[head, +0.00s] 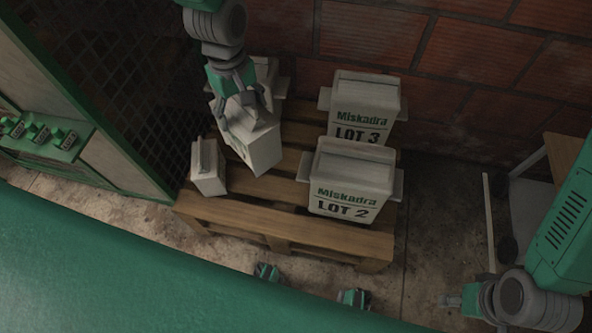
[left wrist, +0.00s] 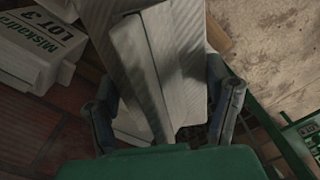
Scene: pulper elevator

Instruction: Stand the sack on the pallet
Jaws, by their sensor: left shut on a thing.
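My left gripper (head: 243,103) reaches down from the top of the head view and is shut on a pale sack (head: 257,150). The sack is tilted over the left part of the wooden pallet (head: 262,213); I cannot tell whether its lower edge touches the boards. In the left wrist view, the gripper's fingers (left wrist: 165,115) lie on either side of the sack's top (left wrist: 140,60). My right gripper (head: 456,301) is low at the right, off the pallet and away from the sack; its fingers are too small to read.
Sacks marked LOT 3 (head: 362,108) and LOT 2 (head: 350,184) stand on the pallet's right side. A small pale sack (head: 208,168) stands at its left edge, another (head: 268,77) behind my gripper. A mesh panel (head: 125,75) and brick wall (head: 455,55) border the pallet.

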